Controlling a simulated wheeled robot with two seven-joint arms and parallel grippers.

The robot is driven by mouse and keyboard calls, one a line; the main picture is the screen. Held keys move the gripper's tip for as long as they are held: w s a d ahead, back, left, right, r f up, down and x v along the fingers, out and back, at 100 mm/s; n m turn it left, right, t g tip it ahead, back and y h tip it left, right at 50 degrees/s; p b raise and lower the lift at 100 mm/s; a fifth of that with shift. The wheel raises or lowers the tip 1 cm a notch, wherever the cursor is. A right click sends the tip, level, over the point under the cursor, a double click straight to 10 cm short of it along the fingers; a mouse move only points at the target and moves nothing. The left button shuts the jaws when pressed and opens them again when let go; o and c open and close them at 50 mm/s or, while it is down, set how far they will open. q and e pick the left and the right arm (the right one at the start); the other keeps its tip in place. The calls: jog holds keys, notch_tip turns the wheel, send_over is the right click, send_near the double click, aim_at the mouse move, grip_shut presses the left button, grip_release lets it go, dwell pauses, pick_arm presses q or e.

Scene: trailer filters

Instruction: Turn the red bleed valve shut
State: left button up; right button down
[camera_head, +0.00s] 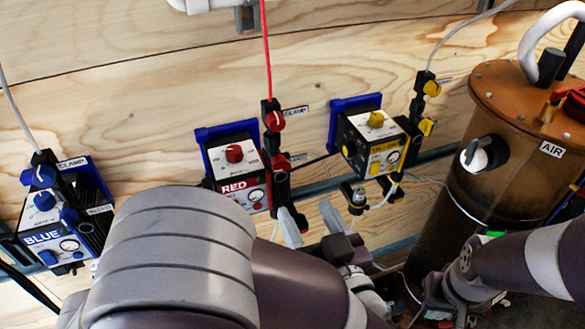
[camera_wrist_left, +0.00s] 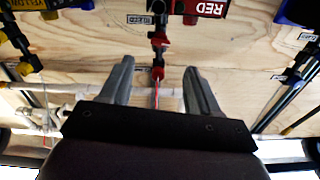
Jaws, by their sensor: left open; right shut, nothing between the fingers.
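The red bleed valve (camera_head: 281,163) is a small red knob on the black fitting right of the red unit (camera_head: 237,165), below the red clamp valve (camera_head: 274,121). In the left wrist view, the bleed valve (camera_wrist_left: 160,40) sits near a BLEED label, beyond the clamp valve (camera_wrist_left: 157,73). Its handle angle is too small to tell. My left gripper (camera_head: 304,208) is open and empty, below and slightly right of the bleed valve, apart from it. Its fingers (camera_wrist_left: 158,66) spread either side of the valve line in the wrist view. My right gripper (camera_head: 440,311) is shut and empty, low at the right.
A blue unit (camera_head: 60,240) stands left and a yellow unit (camera_head: 373,145) right, each with valves and hoses. A brown AIR tank (camera_head: 455,215) stands further right. A red hose (camera_head: 266,50) rises from the red fitting. The plywood wall above is mostly clear.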

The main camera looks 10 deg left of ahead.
aim_at(283, 170)
pick_arm(q)
jog(key=p+x, duration=0.1)
jog(key=x, duration=0.9)
jog(key=shift+s+a, duration=0.15)
jog(key=shift+w+a, duration=0.15)
jog(key=shift+w, duration=0.35)
jog(key=shift+a, duration=0.1)
jog(key=c, duration=1)
jog(key=m+p, duration=0.1)
jog(key=p, duration=0.2)
jog(key=shift+r, duration=0.3)
jog(key=shift+c, duration=0.2)
jog(key=shift+f, duration=0.3)
jog(key=o, duration=1)
jog(key=shift+o, duration=0.2)
